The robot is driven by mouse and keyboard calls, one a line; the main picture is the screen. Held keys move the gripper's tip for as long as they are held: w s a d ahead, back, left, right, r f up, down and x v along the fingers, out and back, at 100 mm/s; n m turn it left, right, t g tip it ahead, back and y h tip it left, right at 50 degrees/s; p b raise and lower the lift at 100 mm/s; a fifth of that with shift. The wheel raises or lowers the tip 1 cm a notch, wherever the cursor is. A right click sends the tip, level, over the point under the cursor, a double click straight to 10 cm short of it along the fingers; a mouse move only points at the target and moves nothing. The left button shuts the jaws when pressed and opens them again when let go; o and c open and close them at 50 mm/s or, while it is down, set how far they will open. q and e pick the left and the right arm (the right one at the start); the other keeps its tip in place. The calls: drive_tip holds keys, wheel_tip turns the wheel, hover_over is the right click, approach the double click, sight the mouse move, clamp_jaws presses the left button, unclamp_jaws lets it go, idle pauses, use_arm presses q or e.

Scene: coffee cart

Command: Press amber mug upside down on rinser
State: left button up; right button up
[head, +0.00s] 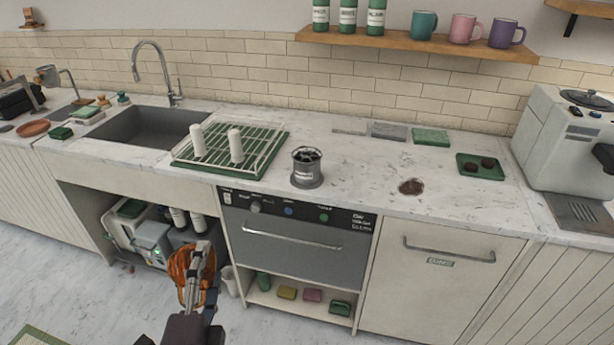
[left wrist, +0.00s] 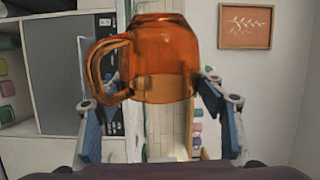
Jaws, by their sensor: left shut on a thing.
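The amber mug (head: 182,276) is see-through orange, low in front of the counter in the head view. My left gripper (head: 200,265) is shut on it. In the left wrist view the amber mug (left wrist: 165,60) sits between the two fingers, its handle to the left. I cannot tell surely which way its mouth faces. A short steel cylinder with a dark spoked top (head: 307,168), which looks like the rinser, stands upright on the counter near its front edge. The mug is well apart from it, lower and to the left. My right gripper is not in view.
A drying rack (head: 268,165) with two white upright pieces stands left of the cylinder, beside the sink (head: 150,135). The counter around the cylinder has free room. The counter edge lies above the mug.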

use_arm(q)
drive_tip(key=shift+a, duration=0.1)
drive_tip(key=n+p, duration=0.1)
drive_tip(key=n, duration=0.2)
drive_tip(key=shift+r+n, duration=0.15)
drive_tip(key=shift+n, duration=1.35)
drive_tip(key=n+p, duration=0.2)
drive_tip(key=shift+r+n, duration=0.1)
drive_tip(key=shift+n, duration=0.2)
drive_tip(key=shift+n+p, duration=0.3)
drive_tip(key=shift+n, duration=1)
drive_tip(key=shift+f+n, duration=0.25)
drive_tip(key=shift+n, duration=0.05)
